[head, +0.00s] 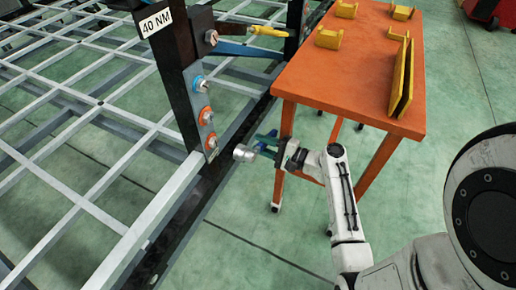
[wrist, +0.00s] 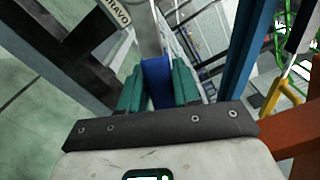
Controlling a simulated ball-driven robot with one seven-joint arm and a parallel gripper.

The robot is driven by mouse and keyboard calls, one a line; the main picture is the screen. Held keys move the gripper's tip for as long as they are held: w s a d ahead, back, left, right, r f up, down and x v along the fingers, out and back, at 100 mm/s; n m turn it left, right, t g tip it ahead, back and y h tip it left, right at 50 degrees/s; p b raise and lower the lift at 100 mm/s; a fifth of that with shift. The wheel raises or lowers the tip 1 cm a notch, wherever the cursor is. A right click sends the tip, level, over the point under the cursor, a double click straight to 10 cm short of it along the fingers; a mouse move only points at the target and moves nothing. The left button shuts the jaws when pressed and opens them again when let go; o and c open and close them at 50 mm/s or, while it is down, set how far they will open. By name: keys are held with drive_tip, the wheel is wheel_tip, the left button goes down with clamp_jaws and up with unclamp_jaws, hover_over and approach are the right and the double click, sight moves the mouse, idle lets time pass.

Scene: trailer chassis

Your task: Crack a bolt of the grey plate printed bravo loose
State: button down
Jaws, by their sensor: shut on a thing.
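My gripper (head: 267,143) has green fingers shut on the blue handle of a tool (wrist: 157,80). The tool's silver head (head: 243,153) points left, just right of the lowest bolt (head: 211,143) on the dark upright post; I cannot tell whether it touches. In the wrist view a silver shaft (wrist: 148,30) runs up from the handle. A label ending "ravo" (wrist: 116,14) sits at the top left, on a part mostly out of view. The post (head: 178,75) bears a "40 NM" label and several bolts with blue or orange rings. The tool's tip is hidden in the wrist view.
An orange table (head: 350,75) with several yellow brackets stands right of the post, close behind my gripper. A grey lattice frame (head: 85,120) fills the left. A yellow-handled tool (head: 268,30) is near the post's top. Green floor (head: 230,240) is clear in front.

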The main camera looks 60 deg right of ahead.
drive_tip(key=shift+r, duration=0.1)
drive_tip(key=w, duration=0.6)
drive_tip(key=shift+w+a, duration=0.15)
drive_tip(key=shift+w, duration=0.15)
idle(0.4)
drive_tip(key=shift+w, duration=0.75)
idle(2.0)
drive_tip(key=c, duration=1.3)
unclamp_jaws()
clamp_jaws()
